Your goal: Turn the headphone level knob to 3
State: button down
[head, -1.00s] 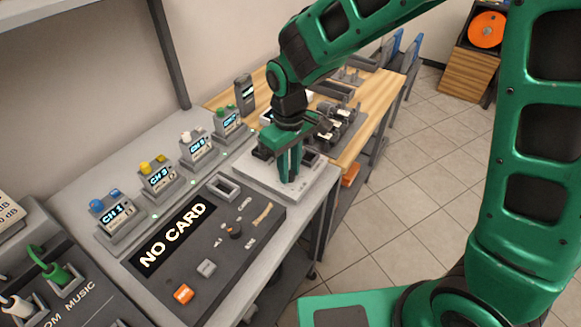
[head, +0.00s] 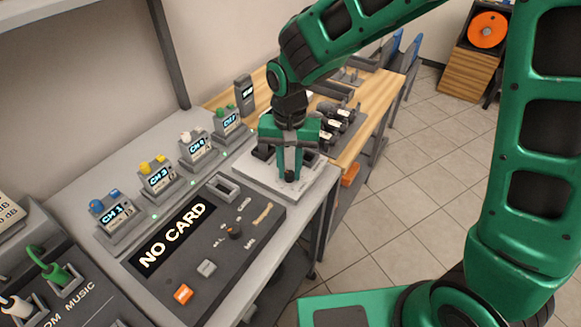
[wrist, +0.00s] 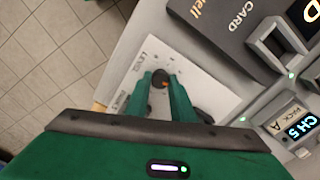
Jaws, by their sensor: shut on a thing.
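My gripper (head: 289,174) points down over the pale panel (head: 262,178) at the right end of the bench. It is shut on a small dark knob (wrist: 158,77), with one green finger on each side. The knob has an orange mark near its lower right edge in the wrist view. Small printed lettering, including what looks like LEVEL, lies left of it. I cannot read any scale numbers around the knob, and the fingers hide part of its surroundings. A dark round part shows beyond the right finger in the wrist view.
A dark recorder reading NO CARD (head: 230,250) is left of the panel. Several channel packs with lit screens, such as CH 3 (head: 160,178), stand behind it. A wooden bench with a dark tray (head: 340,128) lies beyond. Tiled floor is open at right.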

aim_at(290, 172)
jog(key=shift+w+m, duration=0.1)
jog(key=shift+m, duration=1.1)
jog(key=c, duration=1.5)
grip_release()
jog(key=shift+c, duration=0.2)
jog(key=shift+r, duration=0.1)
notch_tip(290, 172, up, 11)
jog(key=shift+f, duration=0.2)
